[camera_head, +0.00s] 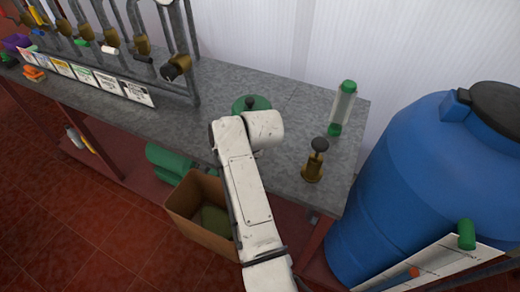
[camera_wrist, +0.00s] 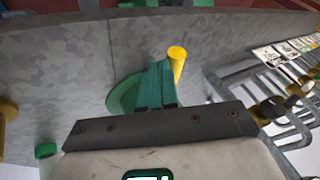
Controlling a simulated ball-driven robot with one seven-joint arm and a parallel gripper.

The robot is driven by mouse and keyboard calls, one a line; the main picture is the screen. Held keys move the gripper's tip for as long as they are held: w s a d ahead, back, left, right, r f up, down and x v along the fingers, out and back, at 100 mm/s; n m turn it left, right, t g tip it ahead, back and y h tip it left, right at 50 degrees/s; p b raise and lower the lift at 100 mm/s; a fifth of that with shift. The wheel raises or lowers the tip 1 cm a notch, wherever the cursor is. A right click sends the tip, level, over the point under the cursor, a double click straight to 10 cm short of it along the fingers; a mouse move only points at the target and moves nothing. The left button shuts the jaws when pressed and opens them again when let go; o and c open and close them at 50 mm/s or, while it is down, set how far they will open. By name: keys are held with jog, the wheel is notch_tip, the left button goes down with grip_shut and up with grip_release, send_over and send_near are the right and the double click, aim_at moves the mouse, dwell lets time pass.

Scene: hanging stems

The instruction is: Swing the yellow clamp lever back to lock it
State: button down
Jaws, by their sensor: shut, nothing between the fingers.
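The yellow clamp lever (camera_wrist: 177,58) shows in the wrist view as a short yellow cylinder with a rounded end, just right of my fingertips. I cannot tell whether they touch it. My gripper (camera_wrist: 160,66) is shut and empty, its teal fingers together over the grey bench. A green round body (camera_wrist: 125,98) lies partly hidden behind the fingers. In the head view a green round body (camera_head: 244,104) with a dark knob shows just behind my arm. My arm hides the gripper and the lever there.
The grey metal bench (camera_head: 290,105) carries a brass piece with a black knob (camera_head: 314,162) and a clear tube with green caps (camera_head: 342,108) at right. Hanging pipes with brass valves (camera_head: 175,68) stand at left. A blue barrel (camera_head: 420,190) is right; a cardboard box (camera_head: 190,219) is below.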

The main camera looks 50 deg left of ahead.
jog(key=shift+s+a, duration=0.45)
jog(key=shift+s, duration=0.05)
dwell(0.4)
jog(key=shift+w+d+r+p, duration=0.1)
jog(key=shift+d+p, duration=0.15)
jog(key=shift+p, duration=0.05)
jog(key=d+f+v, duration=0.1)
jog(key=v, duration=1.1)
jog(key=shift+w+d+p, duration=0.2)
jog(key=shift+d+p, duration=0.1)
jog(key=shift+d, duration=0.15)
